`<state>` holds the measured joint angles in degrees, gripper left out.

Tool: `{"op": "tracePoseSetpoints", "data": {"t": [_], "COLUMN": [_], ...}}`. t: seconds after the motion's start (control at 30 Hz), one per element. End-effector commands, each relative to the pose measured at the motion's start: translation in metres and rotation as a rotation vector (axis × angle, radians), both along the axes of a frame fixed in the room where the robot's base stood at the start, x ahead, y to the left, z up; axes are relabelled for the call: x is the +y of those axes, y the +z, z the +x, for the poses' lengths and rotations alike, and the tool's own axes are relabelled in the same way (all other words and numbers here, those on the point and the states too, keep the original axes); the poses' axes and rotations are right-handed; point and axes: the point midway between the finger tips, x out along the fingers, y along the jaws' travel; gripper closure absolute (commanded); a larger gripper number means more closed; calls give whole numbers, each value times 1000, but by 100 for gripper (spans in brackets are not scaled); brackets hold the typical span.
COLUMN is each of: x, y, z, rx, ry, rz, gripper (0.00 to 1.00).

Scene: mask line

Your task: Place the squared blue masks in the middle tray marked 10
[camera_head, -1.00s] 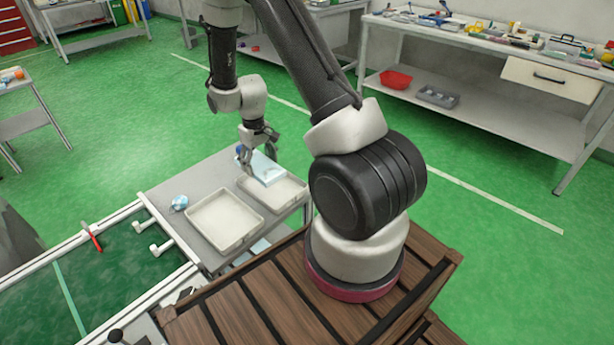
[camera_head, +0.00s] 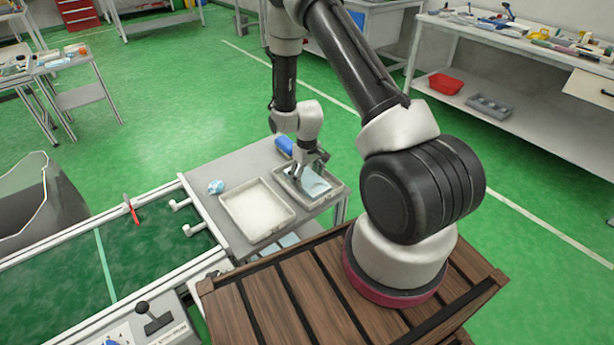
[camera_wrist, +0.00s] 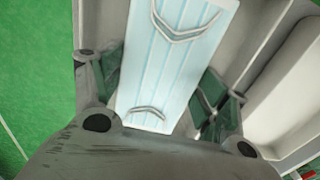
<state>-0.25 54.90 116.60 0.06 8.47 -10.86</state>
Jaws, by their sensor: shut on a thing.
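A pale blue pleated mask (camera_head: 319,184) with white ear loops is held by my gripper (camera_head: 308,168). It is at the right-hand tray (camera_head: 326,204), inside its rim outline; I cannot tell if it touches the tray floor. In the wrist view the mask (camera_wrist: 170,65) lies between the two fingers of my gripper (camera_wrist: 165,98), shut on it, with a pale tray wall (camera_wrist: 247,60) to its right. A left-hand tray (camera_head: 257,210) looks empty. I cannot read a mark 10 on either tray.
A small light blue and white item (camera_head: 215,187) lies on the grey table (camera_head: 225,170) left of the trays. A darker blue object (camera_head: 284,145) is behind the right-hand tray. A conveyor (camera_head: 140,250) with a red piece (camera_head: 131,210) stands at the left.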

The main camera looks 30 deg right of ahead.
Motion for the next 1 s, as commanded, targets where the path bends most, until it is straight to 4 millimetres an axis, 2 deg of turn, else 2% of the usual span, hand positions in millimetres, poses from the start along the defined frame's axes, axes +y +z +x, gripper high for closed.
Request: {"op": "tracePoseSetpoints", "data": {"t": [0.27, 0.3, 0.4, 0.77, 0.87, 1.0], "x": [0, 0, 0, 0, 0, 0], "y": [-2, -2, -2, -1, 6, 31], "z": [0, 0, 0, 0, 1, 2], "rx": [1, 0, 0, 0, -2, -5], "ry": [0, 0, 0, 0, 0, 0], "rz": [0, 0, 0, 0, 0, 0], "gripper": [43, 20, 4, 4, 4, 4]}}
